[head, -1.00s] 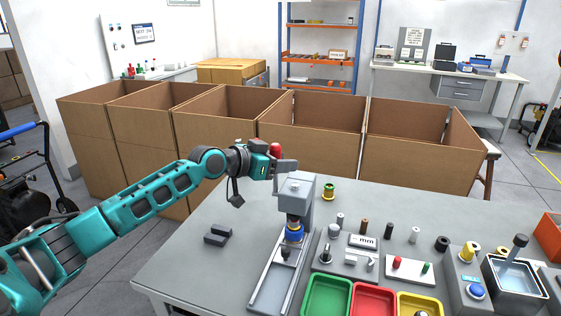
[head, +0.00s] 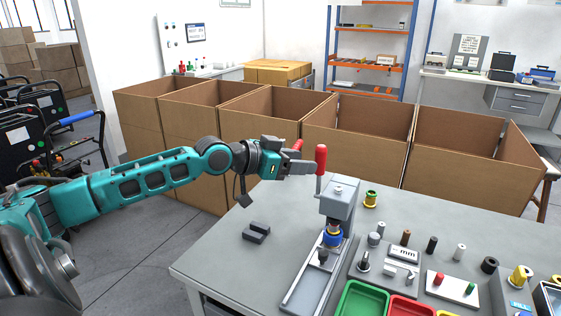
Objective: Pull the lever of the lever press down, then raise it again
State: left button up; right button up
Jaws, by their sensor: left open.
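The lever press (head: 339,200) stands near the table's left part. Its lever (head: 321,160) has a red handle and points up, left of the press head. My left gripper (head: 308,158) is open, left of the handle. The tip of its near grey finger reaches the handle in the picture; whether they touch I cannot tell. A small red patch shows at the far finger; what it belongs to is unclear. The press's blue collar and ram sit above its base (head: 302,291). My right gripper is not in view.
Several open cardboard boxes (head: 355,145) line up behind. The table's left part is mostly clear.

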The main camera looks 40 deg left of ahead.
pick_arm(q)
jog(key=shift+p+v, duration=0.65)
jog(key=shift+v, duration=1.6)
jog(key=s+d+f+g, duration=0.2)
jog(key=s+d+f, duration=0.1)
jog(key=f, duration=0.3)
jog(key=s+d+f+g, duration=0.2)
jog(key=s+d+f, duration=0.1)
jog(key=s+f, duration=0.2)
jog(key=s+d+f+g, duration=0.1)
jog(key=s+d+f, duration=0.3)
jog(key=f, duration=0.4)
jog(key=shift+s+m+g+y, duration=0.4)
jog(key=shift+s, duration=0.2)
jog(key=s+d+f+n+g+y, duration=0.35)
jog(key=s+d, duration=0.55)
jog(key=s, duration=0.3)
jog(key=w+d+f+m+t+h, duration=0.1)
jog(key=w+d+f+t, duration=0.1)
jog(key=w+f+t, duration=0.4)
notch_tip(320, 180, down, 3)
jog(key=shift+w+d+r, duration=0.2)
jog(key=shift+w+d, duration=0.05)
jog(key=shift+w, duration=0.35)
